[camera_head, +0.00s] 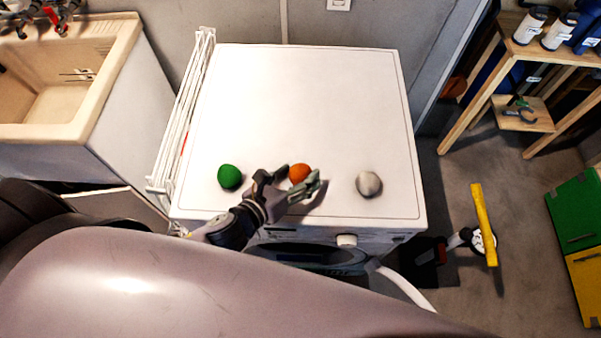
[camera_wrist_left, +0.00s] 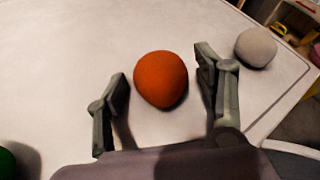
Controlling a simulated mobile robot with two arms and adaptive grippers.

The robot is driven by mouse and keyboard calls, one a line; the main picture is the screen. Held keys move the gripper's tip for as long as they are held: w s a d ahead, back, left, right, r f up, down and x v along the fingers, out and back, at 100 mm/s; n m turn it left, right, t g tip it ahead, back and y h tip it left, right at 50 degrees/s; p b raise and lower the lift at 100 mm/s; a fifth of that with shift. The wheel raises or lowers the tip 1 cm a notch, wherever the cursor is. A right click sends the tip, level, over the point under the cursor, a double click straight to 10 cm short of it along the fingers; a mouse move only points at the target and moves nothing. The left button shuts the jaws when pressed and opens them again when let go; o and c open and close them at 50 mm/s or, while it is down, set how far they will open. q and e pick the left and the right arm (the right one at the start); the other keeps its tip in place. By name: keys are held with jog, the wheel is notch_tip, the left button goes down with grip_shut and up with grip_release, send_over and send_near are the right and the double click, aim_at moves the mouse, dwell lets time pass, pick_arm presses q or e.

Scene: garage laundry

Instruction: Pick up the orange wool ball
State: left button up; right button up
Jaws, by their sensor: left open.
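The orange wool ball (camera_head: 300,173) sits on the white top of the washing machine (camera_head: 310,100), near its front edge. My left gripper (camera_head: 296,181) is open in front of the ball. In the left wrist view the orange ball (camera_wrist_left: 161,79) shows between and just beyond the two fingertips of the gripper (camera_wrist_left: 162,85), with a gap on each side. No contact shows. My right gripper does not show.
A green ball (camera_head: 230,176) lies to the left and a grey-white ball (camera_head: 368,184) to the right on the same top. A white rack (camera_head: 186,120) stands along the left side, beside a sink (camera_head: 70,90). The back of the top is clear.

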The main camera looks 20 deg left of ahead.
pick_arm(q)
jog(key=shift+c, duration=0.4)
jog(key=c, duration=1.1)
jog(key=shift+r, duration=0.15)
notch_tip(320, 180, up, 16)
jog(key=p, duration=0.2)
notch_tip(320, 180, up, 4)
jog(key=p, duration=0.4)
send_over(296, 173)
jog(key=shift+s, duration=0.1)
